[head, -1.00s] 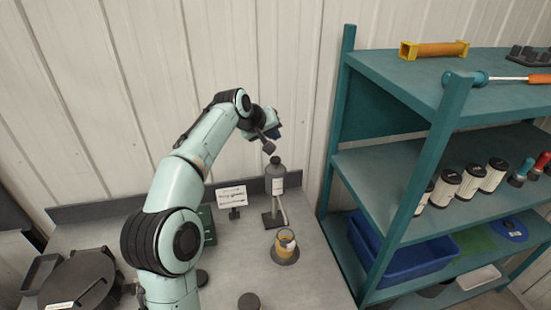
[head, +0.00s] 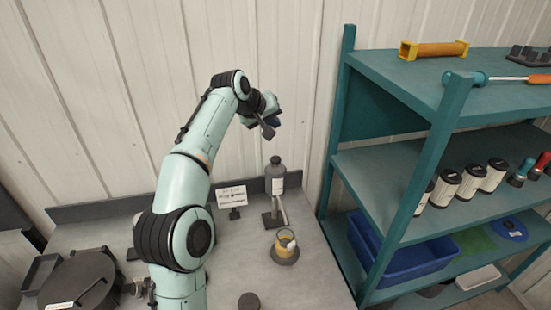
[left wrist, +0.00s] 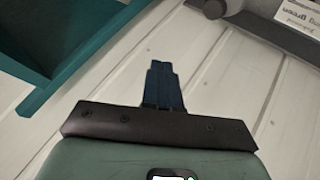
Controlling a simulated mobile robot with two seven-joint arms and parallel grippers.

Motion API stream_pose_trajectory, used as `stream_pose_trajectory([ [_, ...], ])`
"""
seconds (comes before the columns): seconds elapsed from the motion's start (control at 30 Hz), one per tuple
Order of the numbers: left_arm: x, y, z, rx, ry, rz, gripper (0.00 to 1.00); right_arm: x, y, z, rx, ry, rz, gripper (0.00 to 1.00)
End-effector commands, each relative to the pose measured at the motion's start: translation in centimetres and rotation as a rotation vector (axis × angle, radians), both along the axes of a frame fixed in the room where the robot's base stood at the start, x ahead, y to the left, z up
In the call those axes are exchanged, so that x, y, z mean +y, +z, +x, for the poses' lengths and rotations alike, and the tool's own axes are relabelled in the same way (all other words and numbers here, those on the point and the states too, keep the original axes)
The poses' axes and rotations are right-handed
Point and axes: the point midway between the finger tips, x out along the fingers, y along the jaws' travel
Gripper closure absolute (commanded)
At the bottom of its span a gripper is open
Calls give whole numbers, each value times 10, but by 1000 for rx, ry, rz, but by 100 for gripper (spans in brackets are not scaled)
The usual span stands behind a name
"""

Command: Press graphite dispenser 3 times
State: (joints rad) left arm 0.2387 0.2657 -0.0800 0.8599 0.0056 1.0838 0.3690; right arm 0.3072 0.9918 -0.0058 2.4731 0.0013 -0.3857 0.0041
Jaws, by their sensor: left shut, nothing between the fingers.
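The graphite dispenser (head: 275,178) is a grey bottle with a dark cap and a white label, held upright on a stand with a dark base at the back of the bench. A yellowish cup (head: 285,240) on a dark round base stands below and in front of it. My left gripper (head: 268,132) is shut and empty, above the dispenser's cap and apart from it. In the left wrist view its closed dark-blue fingers (left wrist: 164,85) point at the white wall. My right gripper is in neither view.
A small sign (head: 231,196) stands left of the dispenser. A teal shelf (head: 400,165) with canisters and a blue bin (head: 405,255) is on the right. A dark round drum (head: 80,280) sits at front left. A small dark disc (head: 249,301) lies at the bench's front.

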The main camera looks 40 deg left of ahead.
Motion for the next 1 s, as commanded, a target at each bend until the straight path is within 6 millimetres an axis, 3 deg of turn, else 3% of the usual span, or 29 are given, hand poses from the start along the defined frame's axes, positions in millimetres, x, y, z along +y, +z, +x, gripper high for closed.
stream_pose_trajectory([
  [0.17, 0, -9, 0, 3, 0, -2, 100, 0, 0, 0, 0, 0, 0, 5],
  [0.57, 0, -64, -1, 2, 0, -1, 100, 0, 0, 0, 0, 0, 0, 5],
  [0.7, 0, -81, -1, 5, -1, -1, 100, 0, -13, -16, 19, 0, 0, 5],
  [1.0, 0, -89, 0, 0, 0, 0, 100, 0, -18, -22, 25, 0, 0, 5],
])
